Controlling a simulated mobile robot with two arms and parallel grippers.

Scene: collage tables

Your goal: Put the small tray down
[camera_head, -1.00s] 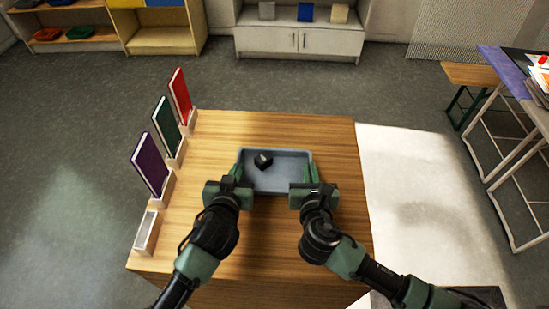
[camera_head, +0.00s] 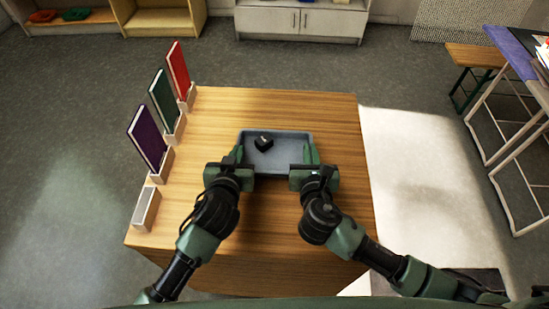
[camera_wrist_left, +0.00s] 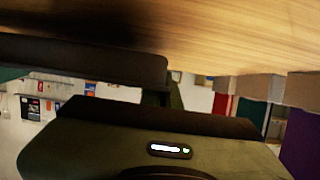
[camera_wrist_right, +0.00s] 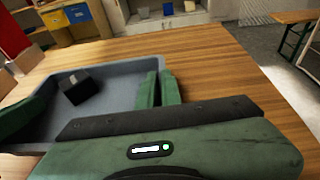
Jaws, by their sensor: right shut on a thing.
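The small tray (camera_head: 284,166) is shallow and blue-grey, with a small black block (camera_head: 264,143) inside near its left side. It looks level, low over the wooden table top (camera_head: 325,215); I cannot tell whether it touches the wood. My right gripper (camera_head: 313,156) is shut on the tray's right wall, which shows in the right wrist view (camera_wrist_right: 120,69). My left gripper (camera_head: 240,155) is at the tray's left wall. The left wrist view shows mostly dark shapes close to the wood, so its grip is unclear.
The table is clear behind, right and in front of the tray. A purple-topped table (camera_head: 510,50) stands far right.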

